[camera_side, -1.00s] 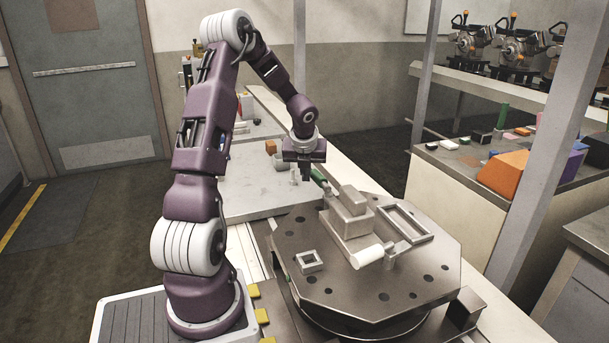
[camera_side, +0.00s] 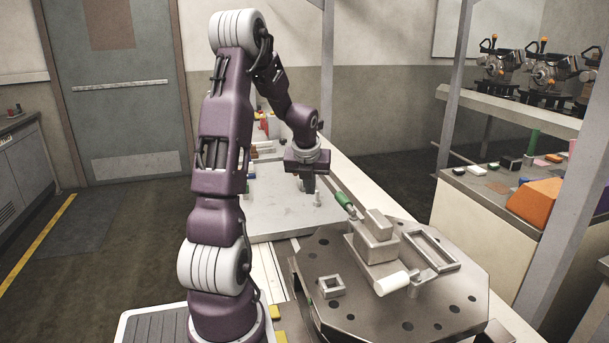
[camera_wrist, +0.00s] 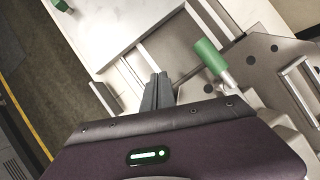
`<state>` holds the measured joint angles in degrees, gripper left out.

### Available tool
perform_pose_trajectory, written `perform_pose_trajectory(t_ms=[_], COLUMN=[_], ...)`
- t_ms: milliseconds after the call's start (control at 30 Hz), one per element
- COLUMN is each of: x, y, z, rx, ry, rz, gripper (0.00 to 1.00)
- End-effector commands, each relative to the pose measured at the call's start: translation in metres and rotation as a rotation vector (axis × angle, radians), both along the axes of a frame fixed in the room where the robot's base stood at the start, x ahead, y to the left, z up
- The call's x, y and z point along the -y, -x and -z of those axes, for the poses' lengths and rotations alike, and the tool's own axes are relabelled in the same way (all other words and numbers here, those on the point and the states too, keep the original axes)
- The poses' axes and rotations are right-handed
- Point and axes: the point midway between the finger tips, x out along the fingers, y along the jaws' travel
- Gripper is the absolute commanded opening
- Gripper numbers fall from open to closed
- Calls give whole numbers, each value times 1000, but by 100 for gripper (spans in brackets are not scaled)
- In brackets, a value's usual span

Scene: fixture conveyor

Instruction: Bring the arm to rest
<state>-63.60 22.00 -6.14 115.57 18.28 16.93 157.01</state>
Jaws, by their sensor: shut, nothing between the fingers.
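My gripper (camera_side: 308,186) hangs from the purple arm above the pale work plate (camera_side: 275,215), near the back edge of the turntable. In the wrist view its fingers (camera_wrist: 157,88) are together with nothing between them. A green-handled tool (camera_side: 344,200) on the turntable fixture lies just right of the gripper. The handle also shows in the wrist view (camera_wrist: 209,57), to the right of the fingers and apart from them.
A grey post (camera_side: 452,105) and a side bench with coloured parts stand to the right.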

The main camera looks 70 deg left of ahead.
Motion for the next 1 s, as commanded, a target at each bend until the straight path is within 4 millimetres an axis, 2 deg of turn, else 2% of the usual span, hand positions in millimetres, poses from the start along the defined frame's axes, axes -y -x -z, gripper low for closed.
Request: perform_pose_trajectory(t_ms=[100, 200, 433, 500, 567, 633, 733, 833, 900, 1000], x=[0, 0, 2, 15, 43, 93, 176, 252, 299, 349], y=[11, 17, 19, 11, -2, -19, -25, -11, 9, 45], z=[-24, -35, -42, -49, -62, -82, -106, -121, -126, -127], rx=[1, -2, 0, 32, 100, 218, 391, 524, 588, 630], ry=[-3, -3, 1, 12, 43, 111, 261, 437, 569, 740], rz=[-2, -3, -3, -40, -126, -286, -567, -862, -1075, -1366], gripper=[0, 0, 0, 0, 0, 0, 0, 0, 0, 0])
